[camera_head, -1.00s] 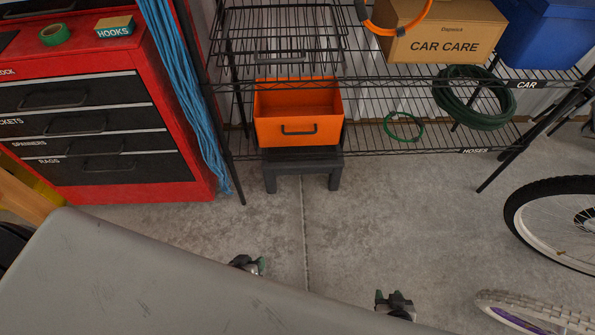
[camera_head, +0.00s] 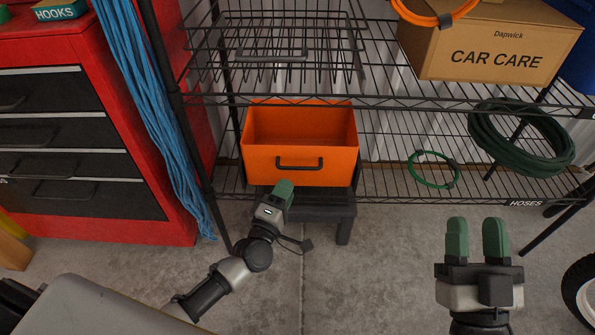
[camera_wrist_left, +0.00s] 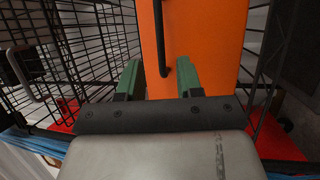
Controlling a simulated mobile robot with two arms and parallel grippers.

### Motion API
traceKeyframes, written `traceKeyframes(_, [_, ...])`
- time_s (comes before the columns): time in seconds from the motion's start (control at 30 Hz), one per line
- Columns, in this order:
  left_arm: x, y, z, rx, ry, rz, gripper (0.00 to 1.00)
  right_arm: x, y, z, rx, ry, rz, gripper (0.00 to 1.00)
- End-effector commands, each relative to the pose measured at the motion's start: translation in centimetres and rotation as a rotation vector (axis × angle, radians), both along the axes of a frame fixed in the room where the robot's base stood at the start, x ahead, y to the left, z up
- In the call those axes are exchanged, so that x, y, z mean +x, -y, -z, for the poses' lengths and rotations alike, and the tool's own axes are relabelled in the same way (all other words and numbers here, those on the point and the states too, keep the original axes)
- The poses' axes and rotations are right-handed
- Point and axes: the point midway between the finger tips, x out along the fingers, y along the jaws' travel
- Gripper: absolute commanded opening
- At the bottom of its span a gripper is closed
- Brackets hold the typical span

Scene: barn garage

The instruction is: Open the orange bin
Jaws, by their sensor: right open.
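The orange bin (camera_head: 338,164) sits at the lower level of the wire rack, with its inside visible from above. Its black handle (camera_head: 299,166) is on the front face. My left gripper (camera_head: 283,192) is just below the handle in the head view. In the left wrist view my left gripper (camera_wrist_left: 159,78) is open, and the handle (camera_wrist_left: 166,66) lies between its green fingers against the orange bin (camera_wrist_left: 205,45); contact cannot be told. My right gripper (camera_head: 477,238) is open and empty, in front of the rack at the right.
A dark stool (camera_head: 342,213) stands under the bin. A red tool chest (camera_head: 120,222) and blue cords (camera_head: 165,140) are at the left. A car care box (camera_head: 490,45), a dark green hose (camera_head: 520,140) and a bicycle wheel (camera_head: 583,293) are at the right. The floor between is clear.

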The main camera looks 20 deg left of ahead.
Motion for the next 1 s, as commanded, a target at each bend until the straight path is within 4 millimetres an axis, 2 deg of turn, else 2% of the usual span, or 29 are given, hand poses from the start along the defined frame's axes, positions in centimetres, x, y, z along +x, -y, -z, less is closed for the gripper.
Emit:
traceKeyframes(0.03, [1.2, 0.1, -0.1, -0.001, 0.004, -0.002, 0.36, -0.2, 0.0, -0.2, 0.011, 0.038, -0.003, 0.43])
traceKeyframes(0.2, [4.3, 0.5, -0.6, 0.001, 0.002, -0.001, 0.36, -1.3, 0.0, -1.5, 0.051, 0.174, -0.009, 0.43])
traceKeyframes(0.4, [6.7, 0.8, -1.0, 0.003, 0.0, -0.001, 0.36, -2.5, 0.1, -2.6, 0.086, 0.296, -0.016, 0.43])
traceKeyframes(0.8, [7.5, 0.9, -1.2, 0.004, -0.002, -0.001, 0.36, -2.9, 0.2, -3.0, 0.099, 0.335, -0.018, 0.43])
traceKeyframes(1.0, [7.4, 0.9, -1.2, 0.004, -0.002, -0.001, 0.05, -2.9, 0.2, -3.0, 0.098, 0.334, -0.018, 0.43])
